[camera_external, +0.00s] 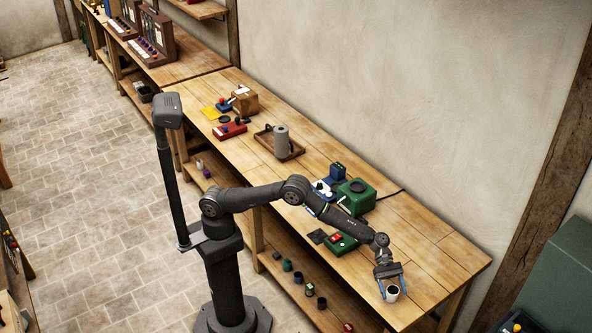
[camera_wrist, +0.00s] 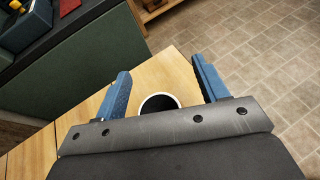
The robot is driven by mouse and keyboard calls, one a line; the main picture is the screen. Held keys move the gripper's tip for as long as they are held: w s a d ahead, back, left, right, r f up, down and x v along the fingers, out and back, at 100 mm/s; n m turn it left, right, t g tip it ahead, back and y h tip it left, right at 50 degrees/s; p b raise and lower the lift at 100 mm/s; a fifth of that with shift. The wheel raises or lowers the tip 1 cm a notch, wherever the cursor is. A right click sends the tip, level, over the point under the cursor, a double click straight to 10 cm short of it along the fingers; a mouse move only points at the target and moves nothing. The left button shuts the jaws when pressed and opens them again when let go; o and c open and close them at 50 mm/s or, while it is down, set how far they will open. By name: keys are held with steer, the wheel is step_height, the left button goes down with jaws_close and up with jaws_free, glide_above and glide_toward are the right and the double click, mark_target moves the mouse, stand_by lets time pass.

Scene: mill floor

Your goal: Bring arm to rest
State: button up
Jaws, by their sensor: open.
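My gripper (camera_external: 391,283) is low over the near right end of the wooden workbench (camera_external: 432,262). Its two blue fingers are spread wide in the wrist view (camera_wrist: 161,88). A white-rimmed cup with a dark inside (camera_external: 392,294) stands at the gripper, between or just below the fingers. In the wrist view the cup (camera_wrist: 159,102) shows with clear gaps to both fingers, and its lower part is hidden by the gripper body. My arm is stretched out over the bench.
A green machine (camera_external: 357,197), a blue device (camera_external: 338,172) and a green box with red parts (camera_external: 342,244) stand left of the gripper. A tray with a grey cylinder (camera_external: 281,142) is farther back. A dark green cabinet (camera_external: 556,262) is at the right. The bench's right corner is clear.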

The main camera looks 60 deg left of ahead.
steer(key=s+r, duration=0.6)
steer(key=s, duration=0.4)
step_height(320, 180, up, 6)
steer(key=a, duration=0.1)
steer(key=w+a+r+n+t, duration=0.1)
steer(key=w+a+n+t, duration=0.3)
steer(key=w+a, duration=1)
steer(key=w+a+n+t, duration=0.4)
steer(key=w+a+t, duration=0.2)
steer(key=w+a, duration=0.9)
steer(key=shift+a+r+n, duration=0.35)
steer(key=shift+a+n, duration=0.05)
steer(key=shift+a, duration=2.2)
steer(key=s+d+m+g, duration=0.2)
steer(key=s+d, duration=0.3)
steer(key=d, duration=0.4)
steer(key=s+d+m+g+h, duration=0.1)
steer(key=s+d, duration=0.4)
steer(key=d, duration=0.5)
steer(key=shift+s+f+m+g, duration=0.35)
steer(key=shift+m+g, duration=0.35)
steer(key=shift+g, duration=0.3)
